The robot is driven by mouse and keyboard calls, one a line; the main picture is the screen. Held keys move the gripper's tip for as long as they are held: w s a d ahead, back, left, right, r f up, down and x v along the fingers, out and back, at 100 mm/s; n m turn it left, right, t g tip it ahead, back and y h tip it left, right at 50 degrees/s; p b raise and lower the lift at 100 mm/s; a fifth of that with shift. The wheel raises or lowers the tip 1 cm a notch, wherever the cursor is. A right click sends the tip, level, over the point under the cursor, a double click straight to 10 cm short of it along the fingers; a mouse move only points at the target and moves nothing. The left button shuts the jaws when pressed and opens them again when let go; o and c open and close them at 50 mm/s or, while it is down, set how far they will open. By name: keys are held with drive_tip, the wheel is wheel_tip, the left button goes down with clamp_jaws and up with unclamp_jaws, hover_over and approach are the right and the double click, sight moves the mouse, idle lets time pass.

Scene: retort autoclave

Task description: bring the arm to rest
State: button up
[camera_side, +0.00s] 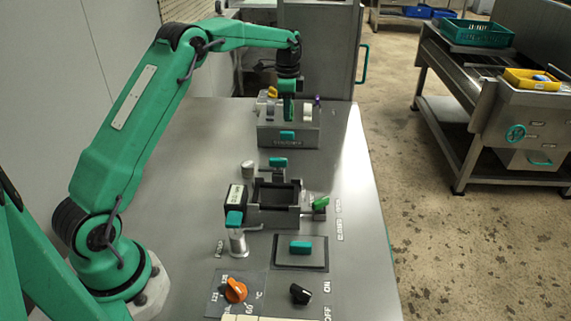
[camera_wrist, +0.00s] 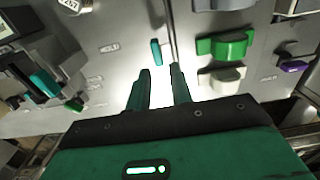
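My gripper (camera_side: 289,112) is at the far end of the steel table, above or just in front of the grey box (camera_side: 303,136). In the wrist view its two teal fingers (camera_wrist: 160,78) stand apart with only bright steel between them, so it is open and empty. My arm reaches across from the left, raised and bent downward at the wrist. Whether the fingertips touch the box is hard to tell. The box carries a purple knob (camera_side: 317,101) and a teal piece (camera_side: 287,135). The wrist view also shows a green knob (camera_wrist: 226,45) right of the fingers.
A dark open-topped fixture (camera_side: 262,214) stands mid-table with a green lever (camera_side: 320,203) at its right. Nearer are a teal block (camera_side: 300,247) on a dark plate, an orange knob (camera_side: 235,290) and a black knob (camera_side: 300,293). The table's right edge is clear.

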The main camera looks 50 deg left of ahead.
drive_tip(key=shift+r, duration=0.4)
drive_tip(key=shift+s+d+r, duration=0.15)
drive_tip(key=shift+d+r, duration=0.1)
drive_tip(key=shift+r, duration=0.15)
drive_tip(key=s+d+r+n+t, duration=0.35)
drive_tip(key=s+d+r, duration=0.55)
drive_tip(key=s+r, duration=0.5)
drive_tip(key=s+d+f+n+t, duration=0.1)
drive_tip(key=s+d+f+n, duration=0.1)
drive_tip(key=s, duration=0.8)
drive_tip(key=s+d+f+n+t, duration=0.1)
drive_tip(key=s+d+n, duration=0.2)
drive_tip(key=s, duration=0.8)
drive_tip(key=shift+d+f, duration=0.4)
drive_tip(key=shift+d, duration=0.35)
drive_tip(key=shift+n, duration=0.25)
